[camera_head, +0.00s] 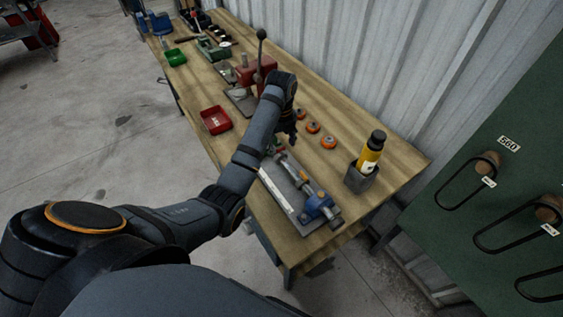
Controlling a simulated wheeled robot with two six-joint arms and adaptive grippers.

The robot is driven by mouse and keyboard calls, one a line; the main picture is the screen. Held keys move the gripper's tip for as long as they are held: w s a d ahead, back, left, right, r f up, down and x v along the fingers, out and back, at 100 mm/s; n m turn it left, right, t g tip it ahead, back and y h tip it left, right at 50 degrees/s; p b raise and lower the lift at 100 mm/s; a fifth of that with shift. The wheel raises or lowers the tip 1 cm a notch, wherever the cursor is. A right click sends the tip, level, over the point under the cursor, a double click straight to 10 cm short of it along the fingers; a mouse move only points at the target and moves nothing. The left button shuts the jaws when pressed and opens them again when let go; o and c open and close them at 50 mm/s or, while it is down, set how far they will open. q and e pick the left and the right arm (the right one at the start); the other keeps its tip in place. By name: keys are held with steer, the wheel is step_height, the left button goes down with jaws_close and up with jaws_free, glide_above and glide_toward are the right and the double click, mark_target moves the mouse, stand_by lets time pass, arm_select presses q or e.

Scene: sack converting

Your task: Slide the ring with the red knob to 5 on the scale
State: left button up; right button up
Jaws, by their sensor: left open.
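A grey base plate (272,182) lies near the front end of the wooden bench, with a pale scale strip (277,190) along its left edge. A rod with ring-like parts (296,177) runs along it to a blue end block (317,206). I cannot make out a red knob or the scale's figures at this size. Something green shows at the far end of the plate, partly behind my gripper. My left gripper (291,138) is open, pointing down above the far end of this fixture. Whether it touches anything is unclear. My right gripper is out of view.
Several orange rings, one of them here (313,127), lie right of my gripper. A yellow bottle (370,152) stands in a grey holder. A red tray (216,120), a red lever press (257,72) and a green tray (175,57) are farther back. A corrugated wall borders the bench.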

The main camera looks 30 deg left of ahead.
mark_target(282, 155)
arm_select(q)
step_height(282, 155, down, 5)
steer(key=shift+w+r, duration=0.1)
steer(key=shift+f, duration=0.5)
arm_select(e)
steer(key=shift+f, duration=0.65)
arm_select(q)
steer(key=shift+c, duration=0.3)
jaws_close()
steer(key=p, duration=0.2)
steer(key=shift+d+r+p, duration=0.15)
steer(key=shift+r+p, duration=0.2)
steer(key=shift+p, duration=0.05)
steer(key=shift+f, duration=0.35)
steer(key=shift+o, duration=0.3)
jaws_free()
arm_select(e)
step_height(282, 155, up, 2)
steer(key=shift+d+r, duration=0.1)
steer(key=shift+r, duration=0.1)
